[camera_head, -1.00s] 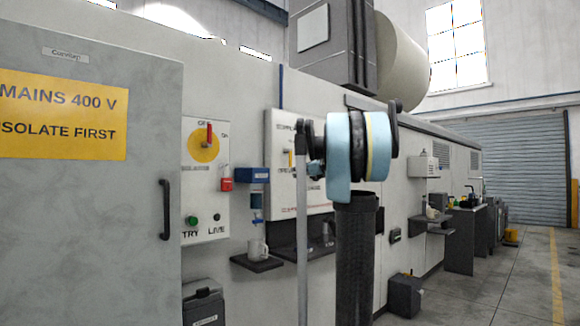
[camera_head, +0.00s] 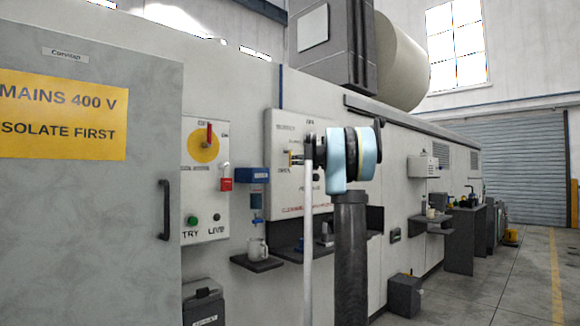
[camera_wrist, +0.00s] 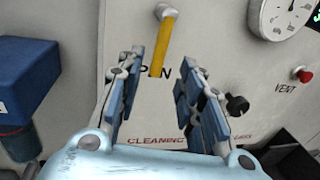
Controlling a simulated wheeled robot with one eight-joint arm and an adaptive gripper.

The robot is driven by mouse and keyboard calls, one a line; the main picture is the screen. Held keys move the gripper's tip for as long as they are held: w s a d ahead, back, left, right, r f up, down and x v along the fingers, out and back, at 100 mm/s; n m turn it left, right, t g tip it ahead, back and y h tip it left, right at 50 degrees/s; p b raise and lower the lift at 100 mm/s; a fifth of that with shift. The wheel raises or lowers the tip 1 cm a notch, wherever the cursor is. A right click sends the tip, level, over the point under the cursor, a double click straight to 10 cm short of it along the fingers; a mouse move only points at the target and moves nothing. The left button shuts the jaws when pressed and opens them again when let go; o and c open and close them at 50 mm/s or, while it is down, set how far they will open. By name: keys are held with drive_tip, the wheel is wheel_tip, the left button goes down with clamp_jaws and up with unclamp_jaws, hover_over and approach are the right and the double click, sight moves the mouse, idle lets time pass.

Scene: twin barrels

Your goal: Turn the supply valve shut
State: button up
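The supply valve's yellow lever (camera_wrist: 163,42) hangs down from a pale pivot on the light panel in the wrist view, just above printed letters that look like "OPEN". My gripper (camera_wrist: 159,68) is open, with one blue-padded finger on each side of the lever. A gap shows on both sides of it, and nothing is held. In the head view my gripper (camera_head: 297,158) is at the left part of the white panel (camera_head: 285,128). It is small there and partly hidden by my wrist, and the lever cannot be made out clearly.
A blue box (camera_wrist: 32,75) stands out at left in the wrist view. A black knob (camera_wrist: 237,105), red VENT button (camera_wrist: 303,75) and gauge (camera_wrist: 284,12) are at right. In the head view a shelf with a mug (camera_head: 257,251) is below left.

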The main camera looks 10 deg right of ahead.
sight(290, 161)
drive_tip(key=x, duration=0.8)
drive_tip(key=shift+c, duration=0.5)
clamp_jaws()
